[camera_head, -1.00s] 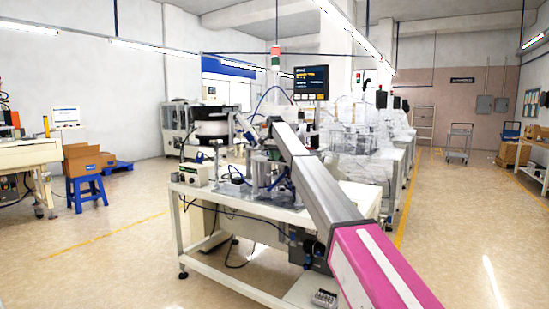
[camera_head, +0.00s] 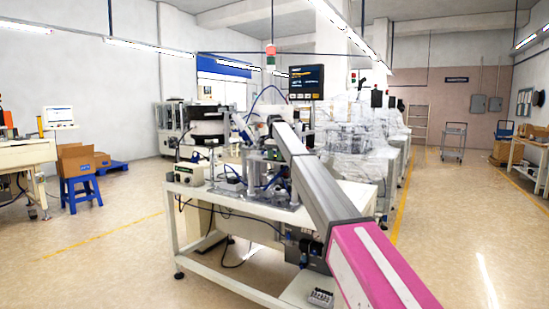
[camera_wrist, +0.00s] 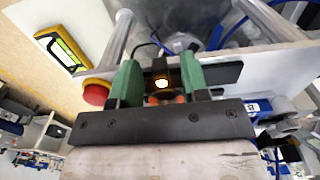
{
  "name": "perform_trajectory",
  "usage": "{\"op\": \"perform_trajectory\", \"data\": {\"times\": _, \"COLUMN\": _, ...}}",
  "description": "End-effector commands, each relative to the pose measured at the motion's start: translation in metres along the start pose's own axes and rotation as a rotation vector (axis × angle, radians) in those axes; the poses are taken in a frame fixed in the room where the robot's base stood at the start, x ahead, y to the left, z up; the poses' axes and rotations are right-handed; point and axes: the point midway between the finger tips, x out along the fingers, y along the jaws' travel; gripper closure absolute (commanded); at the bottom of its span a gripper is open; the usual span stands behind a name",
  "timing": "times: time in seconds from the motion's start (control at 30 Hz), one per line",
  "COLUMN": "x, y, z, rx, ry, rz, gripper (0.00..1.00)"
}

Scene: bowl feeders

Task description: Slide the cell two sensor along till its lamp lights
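In the wrist view, a dark sensor block (camera_wrist: 160,68) sits between the two green fingers of my gripper (camera_wrist: 160,77). A small round lamp (camera_wrist: 162,84) on its face glows whitish-yellow. The right finger is close beside the block, and a narrow gap seems to show on the left. Whether both fingers touch it I cannot tell. An orange part shows just below the lamp, partly hidden by my gripper's dark bar. In the head view my arm reaches over the machine table (camera_head: 340,204) and hides its own end and the sensor.
A red button (camera_wrist: 96,92) and a yellow-framed device (camera_wrist: 62,50) lie left of my gripper, near metal posts. A dark plate (camera_wrist: 222,73) is close on the right. A screen (camera_head: 306,82) stands above the machine.

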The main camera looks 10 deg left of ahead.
Motion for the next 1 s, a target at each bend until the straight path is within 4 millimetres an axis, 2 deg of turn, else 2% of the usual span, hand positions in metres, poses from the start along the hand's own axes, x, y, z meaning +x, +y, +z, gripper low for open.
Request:
{"op": "perform_trajectory", "data": {"times": 0.27, "x": -0.009, "y": 0.000, "z": -0.001, "rx": 0.000, "ry": 0.001, "rz": -0.001, "gripper": 0.58}}
{"op": "perform_trajectory", "data": {"times": 0.47, "x": -0.036, "y": -0.001, "z": -0.001, "rx": 0.000, "ry": 0.001, "rz": -0.001, "gripper": 0.58}}
{"op": "perform_trajectory", "data": {"times": 0.8, "x": -0.097, "y": -0.001, "z": -0.001, "rx": 0.000, "ry": 0.001, "rz": -0.001, "gripper": 0.58}}
{"op": "perform_trajectory", "data": {"times": 1.0, "x": -0.108, "y": 0.000, "z": 0.000, "rx": 0.000, "ry": 0.000, "rz": 0.000, "gripper": 0.58}}
